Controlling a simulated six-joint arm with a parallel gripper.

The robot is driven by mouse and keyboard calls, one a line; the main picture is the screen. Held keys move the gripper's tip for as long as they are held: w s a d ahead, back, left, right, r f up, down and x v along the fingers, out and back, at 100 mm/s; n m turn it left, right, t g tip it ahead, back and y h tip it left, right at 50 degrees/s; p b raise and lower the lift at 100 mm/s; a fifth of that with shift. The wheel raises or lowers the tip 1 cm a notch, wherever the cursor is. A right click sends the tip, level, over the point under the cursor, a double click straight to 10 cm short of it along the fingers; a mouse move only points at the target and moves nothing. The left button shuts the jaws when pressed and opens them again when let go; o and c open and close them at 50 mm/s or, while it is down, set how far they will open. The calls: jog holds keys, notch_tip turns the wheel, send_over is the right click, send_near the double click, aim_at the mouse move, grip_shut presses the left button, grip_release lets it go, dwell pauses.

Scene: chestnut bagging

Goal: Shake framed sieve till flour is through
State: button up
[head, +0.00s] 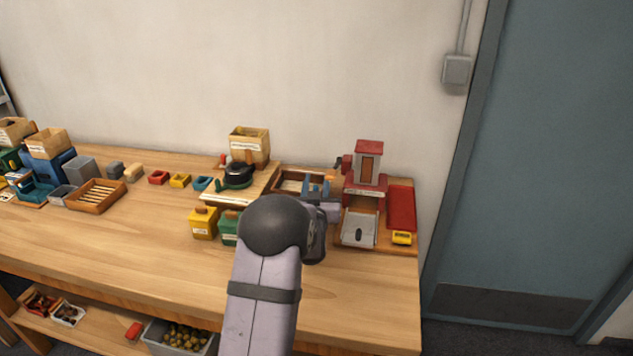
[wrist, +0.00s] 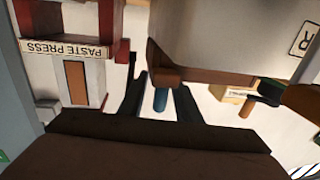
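A wooden-framed tray with a pale inside (head: 291,184), which looks like the framed sieve, lies on the bench behind my arm. Blue upright parts stand at its right end. My gripper is mostly hidden by my own arm in the head view. In the wrist view, which is upside down, my gripper's dark fingers (wrist: 160,108) stand apart. A blue peg (wrist: 160,99) shows between them with pale gaps on both sides, beside a brown wooden edge (wrist: 215,77) under a large pale surface. I cannot tell any flour apart.
The red and white paste press (head: 368,165) stands just right, with a grey metal tray (head: 358,229) before it. A beige bin (head: 249,147) stands behind. The front bench is clear.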

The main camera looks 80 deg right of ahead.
grip_shut()
jog(key=shift+d+f+b, duration=0.15)
jog(key=shift+d+b, duration=0.5)
jog(key=shift+d, duration=0.7)
grip_release()
jog(key=shift+a, duration=0.15)
